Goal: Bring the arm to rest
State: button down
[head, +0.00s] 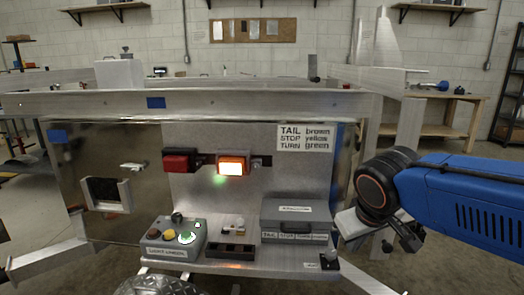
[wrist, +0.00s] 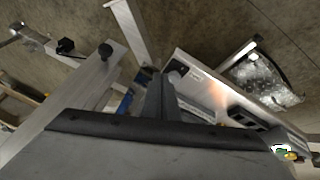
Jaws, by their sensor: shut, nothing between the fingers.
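My gripper (wrist: 162,92) shows in the wrist view with its two dark fingers together and nothing between them. It hangs above the floor, beside the ledge with the boxes, apart from it as far as I can see. In the head view my blue arm (head: 465,200) reaches in from the right edge, with its black wrist joint (head: 376,185) right of the trailer's rear panel (head: 225,145). The fingertips cannot be made out there.
A ledge (head: 290,265) under the panel carries a light tester box (head: 172,240) and a grey case (head: 297,222). Above it are a dark red lamp (head: 179,161) and a lit orange lamp (head: 233,167). Trailer rails stand close to my arm. A workbench (head: 455,97) is behind.

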jog(key=s+d+f+m, duration=0.1)
jog(key=s+d+f, duration=0.2)
jog(key=s, duration=0.3)
jog(key=s+d+f+m+y, duration=0.1)
jog(key=s+d+f+m, duration=0.1)
jog(key=s, duration=0.4)
jog(key=shift+d+f, duration=0.75)
jog(key=shift+d, duration=0.3)
